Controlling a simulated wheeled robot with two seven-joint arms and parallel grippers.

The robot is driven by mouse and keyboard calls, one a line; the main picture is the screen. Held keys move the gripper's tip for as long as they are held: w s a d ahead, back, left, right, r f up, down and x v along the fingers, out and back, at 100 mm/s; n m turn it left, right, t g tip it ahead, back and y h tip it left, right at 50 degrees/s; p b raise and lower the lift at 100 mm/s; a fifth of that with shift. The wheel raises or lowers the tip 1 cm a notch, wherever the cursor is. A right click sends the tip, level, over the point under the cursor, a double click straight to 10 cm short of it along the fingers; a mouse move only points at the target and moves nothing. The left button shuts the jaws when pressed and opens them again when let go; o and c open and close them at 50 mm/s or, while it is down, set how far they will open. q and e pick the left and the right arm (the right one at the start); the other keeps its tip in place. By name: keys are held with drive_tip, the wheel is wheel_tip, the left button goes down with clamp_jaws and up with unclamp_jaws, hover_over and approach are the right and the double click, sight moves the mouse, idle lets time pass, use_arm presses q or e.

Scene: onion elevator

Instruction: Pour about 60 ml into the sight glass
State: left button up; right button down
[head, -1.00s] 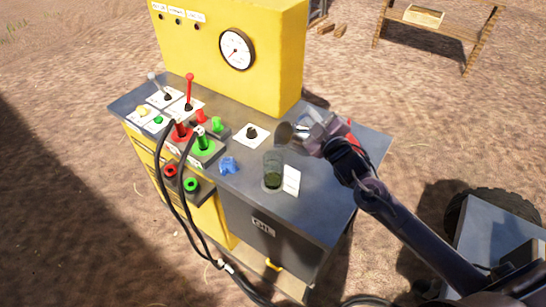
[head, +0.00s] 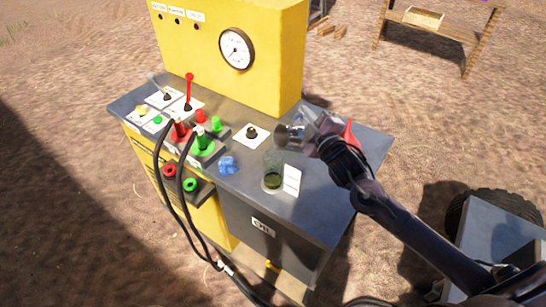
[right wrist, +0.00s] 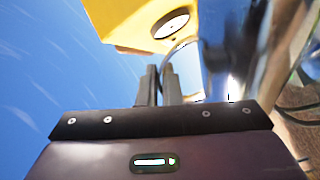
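The sight glass (head: 272,171) is a clear upright cylinder on the grey bench top, with dark green liquid in its lower part. My right gripper (head: 318,140) is above the bench, behind and to the right of the glass. It appears shut on a grey metallic vessel (head: 290,136), tilted with its mouth toward the left, above and apart from the glass. In the right wrist view the fingers (right wrist: 158,84) are close together beside a large shiny surface (right wrist: 222,50). What they grip is partly hidden. No pouring stream is clearly visible. My left gripper is out of view.
Red and green hose couplings (head: 203,145) and levers (head: 188,90) fill the left side. The yellow panel with a gauge (head: 236,49) rises behind. A red object (head: 350,134) is partly behind my gripper.

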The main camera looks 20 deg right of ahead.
sight(297, 118)
drive_tip(key=shift+s+a+r+n, duration=0.1)
drive_tip(key=shift+a+r+n, duration=0.55)
drive_tip(key=shift+n, duration=0.15)
idle(0.4)
drive_tip(key=shift+s+a+r+n, duration=0.1)
drive_tip(key=shift+a+r+n, duration=0.25)
drive_tip(key=shift+a+n, duration=0.25)
idle(1.4)
drive_tip(key=shift+r+n, duration=0.15)
drive_tip(key=shift+n, duration=0.15)
idle(0.4)
drive_tip(key=shift+a, duration=0.25)
idle(0.3)
drive_tip(key=shift+d+r, duration=0.1)
drive_tip(key=shift+d, duration=0.15)
drive_tip(key=d+f+m, duration=0.2)
drive_tip(key=d+m, duration=0.1)
drive_tip(key=shift+w+d+f+m, duration=0.1)
drive_tip(key=shift+w+f+m, duration=0.1)
drive_tip(key=shift+f+m, duration=0.1)
drive_tip(key=shift+r, duration=0.1)
idle(0.4)
